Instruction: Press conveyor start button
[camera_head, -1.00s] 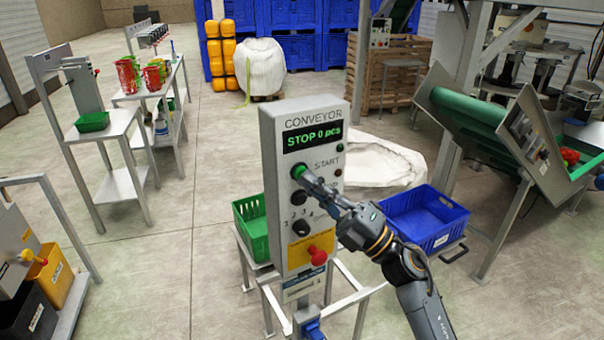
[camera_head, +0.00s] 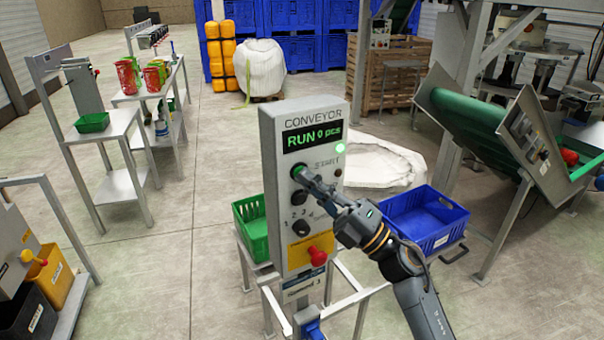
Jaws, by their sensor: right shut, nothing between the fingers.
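The conveyor control panel (camera_head: 272,230) is a grey upright box in the middle of the head view. Its display (camera_head: 311,136) reads "RUN 0 pcs" in green. A green lamp (camera_head: 340,148) at its right is lit. The green start button (camera_head: 298,171) is beside the label START, partly hidden by my fingertips. My right gripper (camera_head: 306,177) is shut and empty, its tips at the start button and seemingly touching it. A dark button (camera_head: 299,198), a selector knob (camera_head: 301,228) and a red knob (camera_head: 318,257) sit lower on the panel. My left gripper is not in view.
A green crate (camera_head: 254,232) stands left of the panel and a blue crate (camera_head: 432,222) right of it, behind my right arm. A green conveyor belt (camera_head: 462,117) slopes at the right. Shelves (camera_head: 108,127) stand at the left.

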